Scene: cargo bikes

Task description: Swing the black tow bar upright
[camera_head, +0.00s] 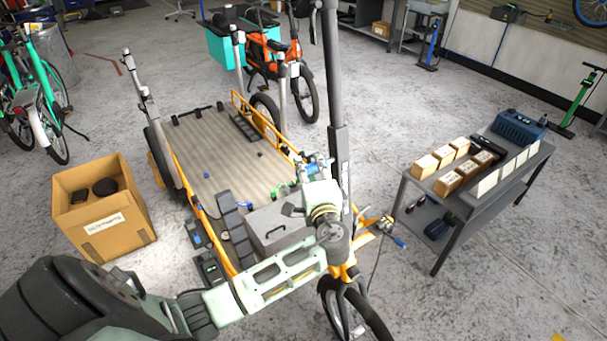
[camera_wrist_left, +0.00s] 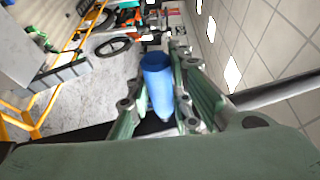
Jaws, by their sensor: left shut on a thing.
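My left gripper (camera_head: 314,168) is over the front of the yellow cargo bike (camera_head: 186,172), beside a tall dark upright post (camera_head: 337,120). In the left wrist view its green fingers (camera_wrist_left: 160,78) are shut around a blue cylindrical grip (camera_wrist_left: 158,86). A little of the blue also shows in the head view (camera_head: 320,165). I cannot make out the black tow bar for certain; the gripper and arm hide what the grip joins. My right gripper is not in view.
A grey box (camera_head: 272,232) sits at the bike's front, close to my left arm. A cardboard box (camera_head: 103,208) stands on the left. A grey cart (camera_head: 447,203) with wooden blocks stands on the right.

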